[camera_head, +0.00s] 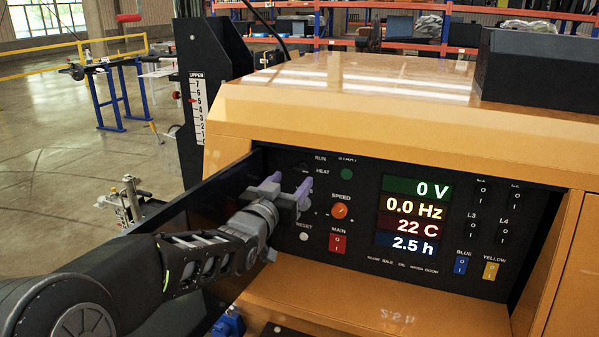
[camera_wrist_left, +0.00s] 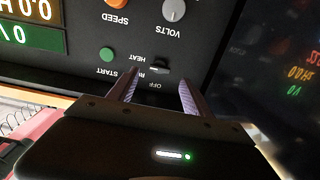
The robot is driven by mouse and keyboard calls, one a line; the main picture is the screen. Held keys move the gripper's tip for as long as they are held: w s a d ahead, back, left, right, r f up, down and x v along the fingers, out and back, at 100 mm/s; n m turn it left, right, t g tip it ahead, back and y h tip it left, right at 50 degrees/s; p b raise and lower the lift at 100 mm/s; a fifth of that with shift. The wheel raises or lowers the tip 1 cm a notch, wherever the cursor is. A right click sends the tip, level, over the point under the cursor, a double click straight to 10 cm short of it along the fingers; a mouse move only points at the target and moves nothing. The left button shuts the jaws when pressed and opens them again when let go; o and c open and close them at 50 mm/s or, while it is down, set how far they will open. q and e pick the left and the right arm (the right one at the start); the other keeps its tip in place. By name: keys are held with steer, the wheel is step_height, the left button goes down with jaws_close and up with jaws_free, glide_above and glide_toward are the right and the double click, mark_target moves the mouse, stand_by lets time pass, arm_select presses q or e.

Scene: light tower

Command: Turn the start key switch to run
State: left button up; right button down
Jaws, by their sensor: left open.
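The control panel (camera_head: 357,172) is a black face set in a yellow housing. The start key switch (camera_wrist_left: 160,67) is a small dark knob in the left wrist view, with the labels OFF, RUN and HEAT around it. I cannot tell for sure which label it points to. My left gripper (camera_head: 287,185) is in front of the panel's upper left, and it hides most of the switch in the head view. In the left wrist view its two purple fingers (camera_wrist_left: 158,77) are spread apart, with the switch just beyond and between their tips. They hold nothing.
The green START button (camera_wrist_left: 106,54) sits beside the switch. The orange SPEED knob (camera_head: 339,211), red MAIN switch (camera_head: 337,243) and white RESET button (camera_head: 304,236) are close by. A dark open door panel (camera_head: 222,195) stands left of the face, near my left arm.

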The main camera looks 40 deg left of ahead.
mark_target(301, 171)
arm_select(q)
steer(key=x, duration=0.5)
steer(key=shift+w+a+p, duration=0.1)
steer(key=shift+w+p, duration=0.25)
steer(key=shift+p, duration=0.05)
steer(key=shift+c, duration=0.6)
jaws_close()
